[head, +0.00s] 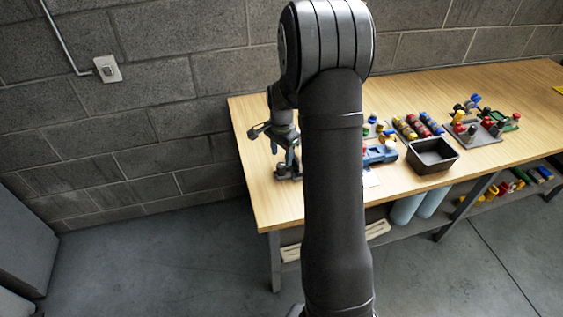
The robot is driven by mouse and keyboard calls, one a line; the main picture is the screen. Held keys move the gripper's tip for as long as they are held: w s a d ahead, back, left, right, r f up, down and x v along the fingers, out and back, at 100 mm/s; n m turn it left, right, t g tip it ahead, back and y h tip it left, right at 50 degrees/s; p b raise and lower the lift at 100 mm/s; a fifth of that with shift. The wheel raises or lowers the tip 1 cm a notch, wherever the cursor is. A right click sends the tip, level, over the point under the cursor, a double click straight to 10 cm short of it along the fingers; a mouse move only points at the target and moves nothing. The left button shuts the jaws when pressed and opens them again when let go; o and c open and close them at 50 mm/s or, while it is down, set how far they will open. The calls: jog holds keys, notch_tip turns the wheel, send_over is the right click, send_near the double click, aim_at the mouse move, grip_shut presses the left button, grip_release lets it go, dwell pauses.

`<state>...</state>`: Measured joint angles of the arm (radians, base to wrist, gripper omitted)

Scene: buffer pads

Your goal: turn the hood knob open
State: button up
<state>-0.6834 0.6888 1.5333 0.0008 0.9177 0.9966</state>
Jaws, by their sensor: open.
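My gripper (286,152) is over the left end of the wooden workbench (262,205), pointing down. It is open, and I see nothing held in it. A small dark fixture (287,171) sits on the bench directly below the fingers; I cannot tell whether they touch it. I cannot pick out the hood knob for certain; it may be part of this fixture or hidden behind my arm, which covers the middle of the view.
Right of my arm are a blue device (381,154), a black open bin (432,155), a rack of coloured cylinders (418,127) and a grey plate with coloured knobs (474,133). A block wall stands behind. The bench's front left corner is clear.

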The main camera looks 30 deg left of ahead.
aim_at(281, 164)
jog(key=shift+f, duration=2.1)
jog(key=c, duration=1)
jog(key=shift+o, duration=0.2)
jog(key=shift+n, duration=0.8)
jog(key=o, duration=1)
jog(key=shift+c, duration=0.2)
notch_tip(281, 164, up, 18)
jog(key=shift+f, duration=0.25)
